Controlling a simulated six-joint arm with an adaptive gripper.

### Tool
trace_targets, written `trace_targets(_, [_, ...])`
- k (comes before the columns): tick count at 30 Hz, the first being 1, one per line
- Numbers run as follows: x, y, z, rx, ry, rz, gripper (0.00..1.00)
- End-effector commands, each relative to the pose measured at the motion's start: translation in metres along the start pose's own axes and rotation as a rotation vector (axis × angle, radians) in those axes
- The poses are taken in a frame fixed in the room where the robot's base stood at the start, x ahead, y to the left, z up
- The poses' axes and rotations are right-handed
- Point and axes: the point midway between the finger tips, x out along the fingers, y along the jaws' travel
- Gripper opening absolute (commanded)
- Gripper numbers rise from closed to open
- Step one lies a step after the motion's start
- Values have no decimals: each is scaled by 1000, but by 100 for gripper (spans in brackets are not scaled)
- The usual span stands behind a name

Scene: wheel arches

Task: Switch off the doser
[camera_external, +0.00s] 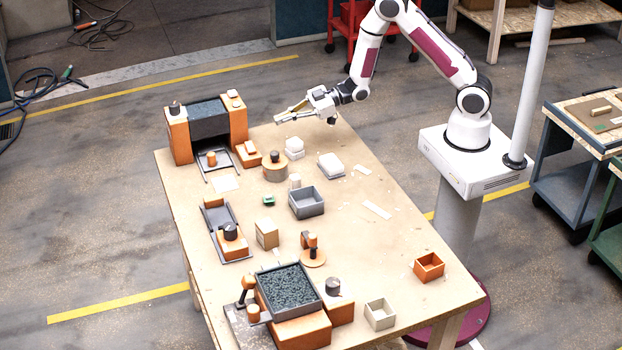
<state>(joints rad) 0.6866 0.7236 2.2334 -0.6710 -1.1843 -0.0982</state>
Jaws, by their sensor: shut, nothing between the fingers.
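No label marks the doser, and I cannot tell for sure which machine it is. Another is the orange and dark grey machine (180,137) at the back left. A small orange box with a raised top piece (248,152) stands beside its right leg. My gripper (279,118) is shut and empty, above the table's back edge, right of the back machine and touching nothing.
A grey tray unit with a dark knob (230,231) lies at the left edge. A round wooden-sided pot (275,168), white blocks (331,166), a grey open box (307,202) and an orange open box (429,267) stand on the table (400,220). The right side is mostly clear.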

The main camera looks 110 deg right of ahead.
Motion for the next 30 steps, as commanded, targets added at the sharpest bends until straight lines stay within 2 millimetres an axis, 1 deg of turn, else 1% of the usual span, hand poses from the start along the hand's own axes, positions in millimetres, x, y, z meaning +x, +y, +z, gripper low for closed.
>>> trace_targets(5, [16, -1, 0, 0, 2, -2, 0])
trace_targets(26, [94, -1, 0, 0, 0, -1, 0])
trace_targets(30, [96, 0, 15, 2, -2, 0, 0])
